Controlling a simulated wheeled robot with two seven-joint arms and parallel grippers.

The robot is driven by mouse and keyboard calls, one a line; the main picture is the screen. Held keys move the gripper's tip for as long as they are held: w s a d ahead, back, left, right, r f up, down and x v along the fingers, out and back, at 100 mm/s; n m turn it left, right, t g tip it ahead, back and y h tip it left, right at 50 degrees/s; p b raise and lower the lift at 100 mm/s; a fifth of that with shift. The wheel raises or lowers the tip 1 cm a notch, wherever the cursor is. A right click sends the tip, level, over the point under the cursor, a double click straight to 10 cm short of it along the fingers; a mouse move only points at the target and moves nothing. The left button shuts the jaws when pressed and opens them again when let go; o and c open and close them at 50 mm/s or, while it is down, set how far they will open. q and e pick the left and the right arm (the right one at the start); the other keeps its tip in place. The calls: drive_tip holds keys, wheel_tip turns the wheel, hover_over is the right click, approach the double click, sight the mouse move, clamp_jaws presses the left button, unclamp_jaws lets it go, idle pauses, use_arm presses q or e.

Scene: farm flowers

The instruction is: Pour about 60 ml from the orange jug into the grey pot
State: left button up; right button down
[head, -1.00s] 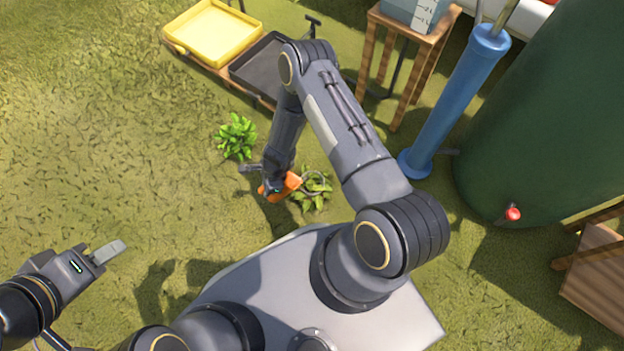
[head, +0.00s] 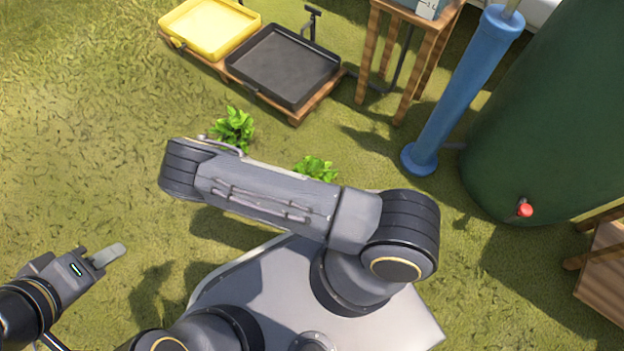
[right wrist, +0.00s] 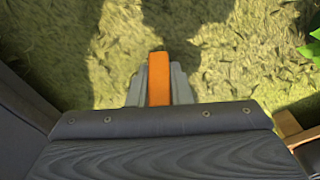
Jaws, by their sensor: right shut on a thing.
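An orange piece, which looks like part of the orange jug (right wrist: 158,78), is between the two grey fingers of my right gripper (right wrist: 158,88) in the right wrist view. The gripper is shut on it. The rest of the jug is hidden from that view. In the head view my right arm covers that gripper and the jug. My left gripper (head: 106,255) is at the lower left over grass, away from the jug and holding nothing I can see; its finger gap is unclear. I cannot make out a grey pot in either view.
Two green plants (head: 233,129) (head: 316,168) stand beyond my right arm. A yellow tray (head: 222,47) and a black tray (head: 330,72) lie on wood at the back. A wooden stand (head: 415,52), blue pump (head: 460,95) and green tank (head: 560,120) are right. Grass at left is clear.

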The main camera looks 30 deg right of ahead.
drive_tip(key=shift+a+f+h+p, duration=0.25)
drive_tip(key=shift+h+p, duration=0.15)
drive_tip(key=shift+w+a+f+g+h, duration=0.15)
drive_tip(key=shift+a+f+g+h, duration=0.25)
drive_tip(key=shift+f+h, duration=0.5)
drive_tip(key=shift+a+r, duration=0.1)
drive_tip(key=shift+r, duration=0.05)
idle(0.6)
